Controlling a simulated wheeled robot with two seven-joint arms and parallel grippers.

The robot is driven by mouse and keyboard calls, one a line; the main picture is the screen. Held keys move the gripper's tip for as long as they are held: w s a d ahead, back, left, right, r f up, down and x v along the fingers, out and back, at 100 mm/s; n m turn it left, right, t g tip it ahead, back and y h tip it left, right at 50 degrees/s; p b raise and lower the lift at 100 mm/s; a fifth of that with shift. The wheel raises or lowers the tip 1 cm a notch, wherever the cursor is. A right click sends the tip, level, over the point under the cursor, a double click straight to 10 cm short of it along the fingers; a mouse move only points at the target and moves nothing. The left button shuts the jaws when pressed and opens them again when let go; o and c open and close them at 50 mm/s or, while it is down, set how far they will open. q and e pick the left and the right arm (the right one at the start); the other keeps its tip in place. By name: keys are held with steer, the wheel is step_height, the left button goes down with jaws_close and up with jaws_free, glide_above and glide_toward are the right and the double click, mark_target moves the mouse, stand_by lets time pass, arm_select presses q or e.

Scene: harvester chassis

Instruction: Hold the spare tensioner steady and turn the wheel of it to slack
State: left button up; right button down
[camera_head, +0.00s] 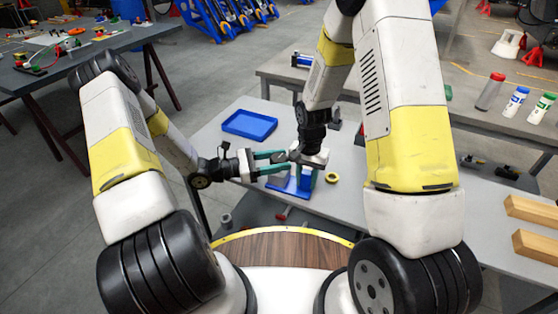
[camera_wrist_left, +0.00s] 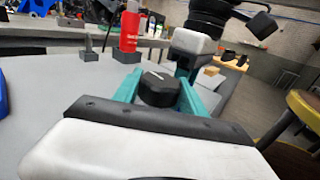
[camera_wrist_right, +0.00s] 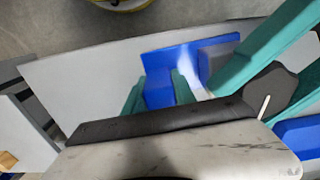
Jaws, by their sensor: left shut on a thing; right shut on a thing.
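The spare tensioner has a blue base (camera_head: 288,190) on the grey table; it also shows in the right wrist view (camera_wrist_right: 158,92). Its wheel is a dark many-sided knob with a white pointer line, seen in the left wrist view (camera_wrist_left: 158,88) and the right wrist view (camera_wrist_right: 268,90). My left gripper (camera_head: 279,160) reaches in from the left, its green fingers shut on either side of the knob. My right gripper (camera_head: 300,177) points down and is shut on a blue upright part of the tensioner. The right fingertips are partly hidden in the head view.
A blue tray (camera_head: 249,124) lies behind on the same table. A red bottle (camera_wrist_left: 130,30) stands in the left wrist view. Wooden blocks (camera_head: 535,246) lie at the far right. My two grippers are very close together.

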arm_select(q)
steer(key=shift+n+t+y, duration=0.6)
steer(key=shift+n+t, duration=0.4)
steer(key=shift+t, duration=0.4)
steer(key=o, duration=1.4)
steer(key=shift+c, duration=0.2)
steer(key=v, duration=1.2)
